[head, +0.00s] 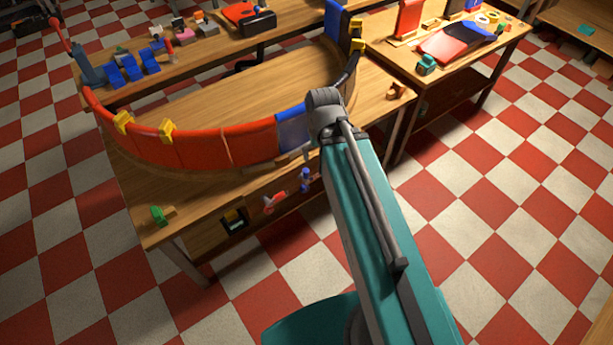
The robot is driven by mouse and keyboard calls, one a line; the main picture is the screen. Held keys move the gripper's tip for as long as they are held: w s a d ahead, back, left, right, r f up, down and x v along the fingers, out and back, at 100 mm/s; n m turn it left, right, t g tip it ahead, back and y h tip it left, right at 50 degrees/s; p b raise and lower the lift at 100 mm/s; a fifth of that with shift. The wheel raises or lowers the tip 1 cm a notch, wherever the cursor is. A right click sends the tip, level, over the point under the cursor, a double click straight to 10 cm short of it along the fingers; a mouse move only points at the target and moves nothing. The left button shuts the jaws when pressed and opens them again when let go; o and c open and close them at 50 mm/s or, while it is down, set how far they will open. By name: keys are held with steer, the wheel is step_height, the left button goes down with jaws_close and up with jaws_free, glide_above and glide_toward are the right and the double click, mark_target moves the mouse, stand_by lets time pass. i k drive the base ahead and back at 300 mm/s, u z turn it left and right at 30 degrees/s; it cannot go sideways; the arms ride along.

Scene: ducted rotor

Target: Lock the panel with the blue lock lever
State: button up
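A curved wall of red panels (195,148) stands on the wooden table. A blue panel (292,130) continues it at the right, partly hidden behind my arm. A small blue part (305,182), possibly the blue lock lever, shows at the table's front side below the blue panel. A red lever-like part (273,203) is just left of it. Their exact positions are hard to tell. My teal arm reaches up to a grey joint beside the blue panel. My gripper cannot be made out; it appears hidden behind the arm.
Yellow clips (166,132) sit on the wall's rim. A taller blue panel (337,20) stands at the back. A green part (160,215) lies at the table's front left corner. A side table (485,55) with several parts is at right. Checkered floor is clear.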

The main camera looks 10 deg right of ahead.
mark_target(305, 175)
steer(key=u, duration=1.15)
steer(key=k, duration=0.4)
steer(key=z, duration=0.95)
